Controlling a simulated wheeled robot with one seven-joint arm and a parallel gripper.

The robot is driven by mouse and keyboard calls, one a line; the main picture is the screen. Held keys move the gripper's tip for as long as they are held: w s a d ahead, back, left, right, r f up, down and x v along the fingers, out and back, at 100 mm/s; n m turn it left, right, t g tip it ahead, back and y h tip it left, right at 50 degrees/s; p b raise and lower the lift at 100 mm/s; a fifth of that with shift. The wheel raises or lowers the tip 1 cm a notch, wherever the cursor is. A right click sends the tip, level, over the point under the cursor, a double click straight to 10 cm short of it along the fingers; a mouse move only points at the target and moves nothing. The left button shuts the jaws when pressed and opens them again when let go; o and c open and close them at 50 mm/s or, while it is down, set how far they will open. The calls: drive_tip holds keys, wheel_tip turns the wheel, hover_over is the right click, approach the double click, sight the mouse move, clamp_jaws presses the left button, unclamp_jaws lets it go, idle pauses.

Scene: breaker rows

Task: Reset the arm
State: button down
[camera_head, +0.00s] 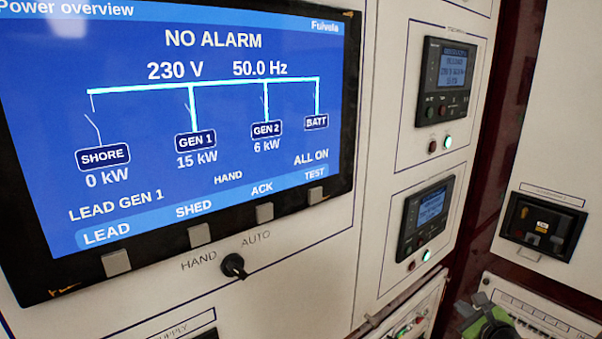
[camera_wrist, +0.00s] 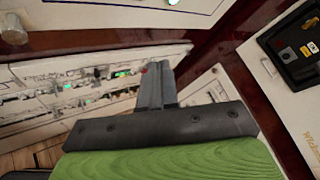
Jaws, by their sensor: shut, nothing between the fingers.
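My gripper shows in the wrist view (camera_wrist: 153,72) with its two dark fingers together and nothing between them. Its fingers point toward a pale panel with rows of breakers (camera_wrist: 100,85) and small green lights; I cannot tell whether they touch it. In the head view, green and dark parts of my arm's end show at the bottom right, in front of the lower panels. The fingertips cannot be made out there.
A large screen (camera_head: 190,110) reads "NO ALARM", with GEN 1 at 15 kW and GEN 2 at 6 kW. A black selector knob (camera_head: 234,266) sits below it. Two small controllers (camera_head: 446,82) (camera_head: 424,217) are at centre right. A black unit (camera_head: 543,226) is on the right panel.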

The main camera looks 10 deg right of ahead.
drive_tip(key=s+a+r+n+g+y, duration=0.1)
drive_tip(key=a+r+n+g+y, duration=0.15)
drive_tip(key=a+n, duration=0.7)
drive_tip(key=s+a+r+n+g+y, duration=0.15)
drive_tip(key=a+r+n, duration=0.4)
drive_tip(key=a, duration=0.75)
drive_tip(key=s+a+n+g, duration=0.1)
drive_tip(key=s+a+n, duration=0.2)
drive_tip(key=s+n, duration=0.2)
drive_tip(key=s+a+r+n+g+h, duration=0.1)
drive_tip(key=s+a+n, duration=0.2)
drive_tip(key=s, duration=0.6)
drive_tip(key=s+a+n+g, duration=0.2)
drive_tip(key=s+a+n, duration=0.2)
drive_tip(key=s+n, duration=0.3)
drive_tip(key=shift+r+n, duration=0.15)
drive_tip(key=shift+n, duration=0.25)
